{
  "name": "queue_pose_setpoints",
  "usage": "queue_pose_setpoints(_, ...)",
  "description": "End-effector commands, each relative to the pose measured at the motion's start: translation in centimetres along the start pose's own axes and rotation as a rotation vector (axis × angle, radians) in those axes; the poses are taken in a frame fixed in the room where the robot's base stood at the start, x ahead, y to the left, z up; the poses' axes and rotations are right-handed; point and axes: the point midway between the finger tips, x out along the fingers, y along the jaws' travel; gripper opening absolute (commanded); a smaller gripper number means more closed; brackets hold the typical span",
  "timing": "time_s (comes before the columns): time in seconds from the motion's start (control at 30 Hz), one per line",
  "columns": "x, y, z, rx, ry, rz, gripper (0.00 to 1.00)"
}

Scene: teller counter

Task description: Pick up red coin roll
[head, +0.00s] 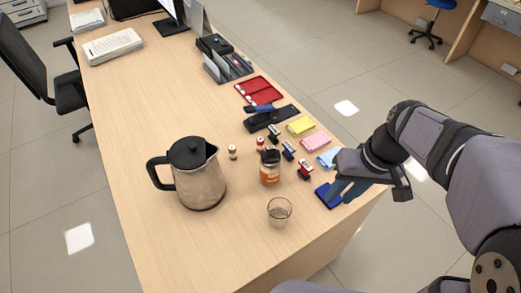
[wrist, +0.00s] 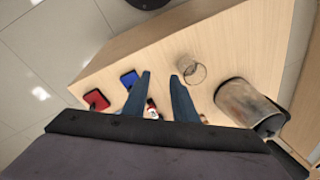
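The red coin roll (head: 260,144) stands upright on the counter in the head view, just behind the jar with the orange label (head: 270,172). A paler coin roll (head: 233,152) stands to its left. My gripper (head: 345,189) is over the counter's right edge, near the blue pad (head: 328,200), well apart from the red roll. In the wrist view my gripper (wrist: 160,77) is open, its two blue-grey fingers apart with nothing held. A small red and white thing (wrist: 151,108) shows between the fingers; I cannot tell what it is.
A kettle (head: 198,180) and a glass (head: 279,210) stand left and front of the jar. Several stamps, a stapler (head: 269,119), yellow (head: 300,126) and pink (head: 315,142) pads and a red tray (head: 259,90) line the right side.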

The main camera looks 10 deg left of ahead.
Motion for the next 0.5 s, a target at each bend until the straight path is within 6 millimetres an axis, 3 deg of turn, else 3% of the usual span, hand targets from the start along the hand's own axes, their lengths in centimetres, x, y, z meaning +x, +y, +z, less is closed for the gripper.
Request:
queue_pose_setpoints(0.03, 1.3, -0.4, -1.6, -0.042, 0.015, -0.037, 0.25)
queue_pose_setpoints(0.23, 3.6, -3.6, -10.0, -0.305, 0.146, -0.228, 0.25)
queue_pose_setpoints(0.4, 4.5, -6.8, -17.5, -0.580, 0.342, -0.379, 0.25)
queue_pose_setpoints(0.5, 4.3, -8.1, -20.5, -0.702, 0.444, -0.428, 0.25)
